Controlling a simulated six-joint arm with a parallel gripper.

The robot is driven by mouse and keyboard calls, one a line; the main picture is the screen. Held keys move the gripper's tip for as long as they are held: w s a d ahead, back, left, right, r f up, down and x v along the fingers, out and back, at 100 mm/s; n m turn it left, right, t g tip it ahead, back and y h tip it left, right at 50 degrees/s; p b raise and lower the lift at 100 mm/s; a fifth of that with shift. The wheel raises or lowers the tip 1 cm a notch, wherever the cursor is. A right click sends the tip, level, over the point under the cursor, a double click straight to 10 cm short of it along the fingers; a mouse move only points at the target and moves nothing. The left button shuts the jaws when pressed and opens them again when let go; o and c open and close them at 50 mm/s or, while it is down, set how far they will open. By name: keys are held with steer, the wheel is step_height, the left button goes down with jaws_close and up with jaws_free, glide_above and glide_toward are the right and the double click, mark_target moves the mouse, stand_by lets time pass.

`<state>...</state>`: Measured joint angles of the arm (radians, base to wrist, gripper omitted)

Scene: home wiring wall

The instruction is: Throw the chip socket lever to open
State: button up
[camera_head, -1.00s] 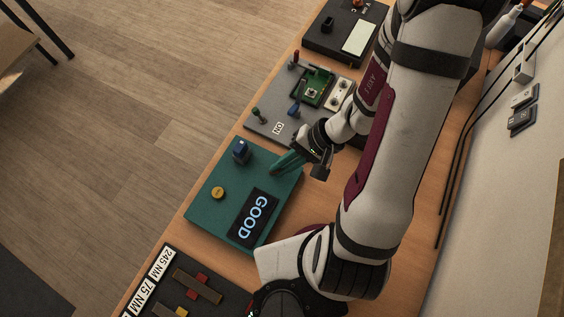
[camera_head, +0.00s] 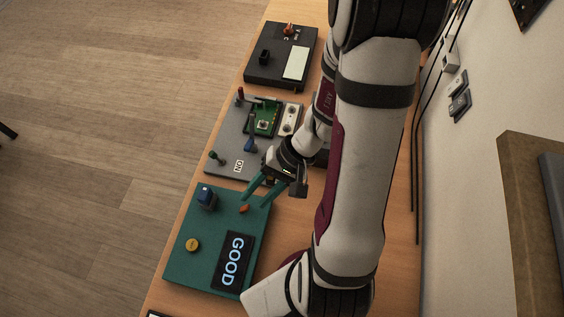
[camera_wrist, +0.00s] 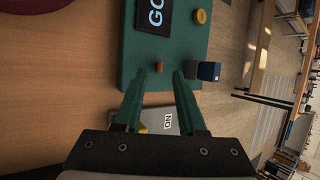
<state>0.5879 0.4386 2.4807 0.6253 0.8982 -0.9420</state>
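A grey panel (camera_head: 225,166) carries a green board (camera_head: 256,114) with a small chip socket (camera_head: 264,124). I cannot tell which one is the chip socket lever. My gripper (camera_head: 254,199) is open, its green fingers spread and pointing at the teal box (camera_head: 180,272), past the panel's near edge. In the wrist view my gripper (camera_wrist: 160,75) has an orange piece (camera_wrist: 160,68) on the teal box between its fingertips. Contact cannot be told. No lever is held.
The teal box has a lit GOOD display (camera_head: 234,261), a yellow button (camera_head: 192,245) and a blue block (camera_head: 207,196). A black box (camera_head: 268,75) stands beyond the panel. The wall is on the right; the table's edge is on the left.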

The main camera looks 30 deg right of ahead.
steer(key=v, duration=1.2)
steer(key=shift+r, duration=0.15)
steer(key=s+a+r+n+h, duration=0.2)
steer(key=s+a+r+h, duration=0.2)
steer(key=s+a, duration=0.4)
steer(key=a+h, duration=0.1)
steer(key=a, duration=0.1)
steer(key=shift+s+a+r+g+h, duration=0.15)
steer(key=shift+a+r+g+h, duration=0.15)
steer(key=shift+a+r+g, duration=0.1)
